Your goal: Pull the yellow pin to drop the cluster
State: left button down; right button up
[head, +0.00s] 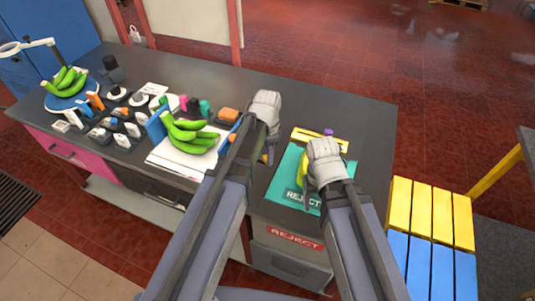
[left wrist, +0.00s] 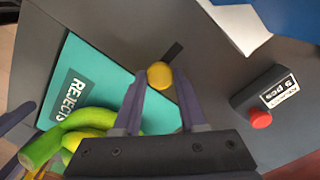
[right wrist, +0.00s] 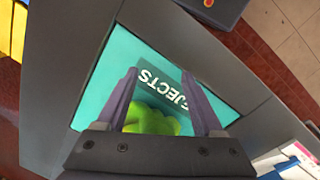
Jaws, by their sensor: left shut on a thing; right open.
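My left gripper (left wrist: 160,80) is shut on a round yellow knob (left wrist: 159,75), which looks like the yellow pin's head, beside the teal mat. In the head view the left fingertips are mostly hidden behind the arm. My right gripper (right wrist: 165,95) is open above the teal REJECTS mat (right wrist: 105,80). A green banana cluster (right wrist: 150,120) shows below and between its fingers; contact cannot be told. The cluster also shows in the left wrist view (left wrist: 85,122), partly hidden. Another green cluster (head: 190,137) lies on a white board, and one (head: 66,80) rests on a blue round plate.
A dark box with a red button (left wrist: 261,119) stands right of the knob in the left wrist view. Several small items crowd the bench's left half. A yellow bar (head: 318,139) lies behind the mat. The far right of the bench (head: 372,130) is clear.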

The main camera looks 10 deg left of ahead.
dwell(0.8)
pick_arm(q)
jog(key=a, duration=0.3)
jog(key=shift+w+a, duration=0.2)
jog(key=shift+w, duration=0.15)
pick_arm(e)
jog(key=shift+d, duration=0.1)
pick_arm(q)
jog(key=shift+c, duration=2.3)
grip_release()
notch_tip(320, 180, up, 8)
jog(key=p, duration=0.7)
jog(key=shift+p, duration=0.4)
pick_arm(e)
notch_tip(320, 180, up, 8)
pick_arm(q)
jog(key=shift+f, duration=0.15)
pick_arm(e)
jog(key=shift+f, duration=0.1)
